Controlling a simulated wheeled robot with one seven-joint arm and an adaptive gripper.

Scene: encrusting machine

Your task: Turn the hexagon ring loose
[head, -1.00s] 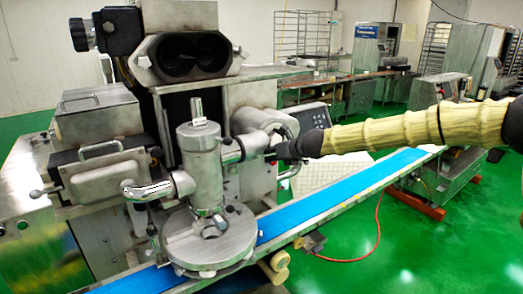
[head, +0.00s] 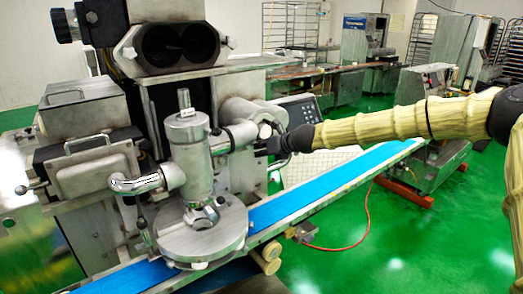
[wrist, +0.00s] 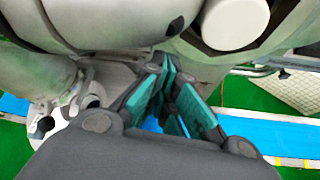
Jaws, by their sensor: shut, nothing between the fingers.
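The encrusting machine's upright steel cylinder (head: 188,155) stands above a round plate (head: 203,238). A short steel pipe (head: 243,133) joins the cylinder's right side to the machine body. A darker collar (head: 219,141) sits where this pipe meets the cylinder; at this size I cannot tell whether it is hexagonal. My gripper (head: 268,146) is just right of the pipe's outer end, apart from the collar. In the wrist view my gripper (wrist: 172,105) has its teal-padded fingers below large grey metal parts. It is shut and empty. Whether it touches the metal cannot be told.
A blue conveyor belt (head: 320,190) runs diagonally below my arm, and also shows in the wrist view (wrist: 270,130). A control panel (head: 300,110) is close behind my gripper. A left elbow pipe (head: 150,181) leaves the cylinder. Green floor (head: 400,240) is open at right.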

